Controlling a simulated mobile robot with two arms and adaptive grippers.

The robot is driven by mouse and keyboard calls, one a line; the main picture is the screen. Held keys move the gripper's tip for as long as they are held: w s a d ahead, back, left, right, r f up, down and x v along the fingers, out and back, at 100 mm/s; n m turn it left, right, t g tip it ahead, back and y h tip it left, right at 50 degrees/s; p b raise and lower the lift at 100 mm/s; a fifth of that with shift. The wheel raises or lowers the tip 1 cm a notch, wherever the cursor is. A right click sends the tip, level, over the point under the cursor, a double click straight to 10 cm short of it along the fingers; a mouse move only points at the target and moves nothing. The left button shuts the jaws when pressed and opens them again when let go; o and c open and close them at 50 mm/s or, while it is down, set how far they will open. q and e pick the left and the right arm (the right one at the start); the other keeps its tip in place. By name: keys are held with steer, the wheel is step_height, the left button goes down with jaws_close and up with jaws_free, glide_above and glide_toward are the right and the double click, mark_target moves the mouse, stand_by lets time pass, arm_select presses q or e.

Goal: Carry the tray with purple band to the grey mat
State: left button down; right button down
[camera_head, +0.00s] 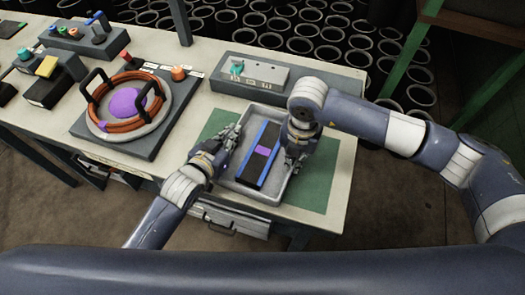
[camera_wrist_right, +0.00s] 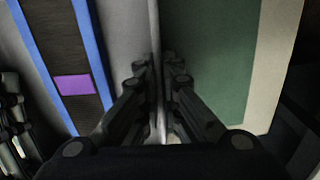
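The grey tray (camera_head: 272,195) lies flat on a green mat (camera_head: 315,188). Inside it is a dark strip with blue edges and a purple band (camera_head: 263,150); the band also shows in the right wrist view (camera_wrist_right: 74,85). My right gripper (camera_head: 297,160) is at the tray's right wall. In the right wrist view its fingers (camera_wrist_right: 158,68) sit on both sides of that wall, closed onto it. My left gripper (camera_head: 232,138) is at the tray's left wall, where its finger gap is hard to see. I make out no separate grey mat beyond a dark grey board (camera_head: 150,140).
On that board, to the left, a round plate (camera_head: 157,117) holds an orange coil with black handles. A grey control box (camera_head: 222,84) stands just behind the tray. More devices (camera_head: 48,90) fill the far left. The table's front edge is close to the tray.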

arm_select(q)
steer(key=shift+r, duration=0.2)
arm_select(e)
steer(key=shift+r, duration=0.2)
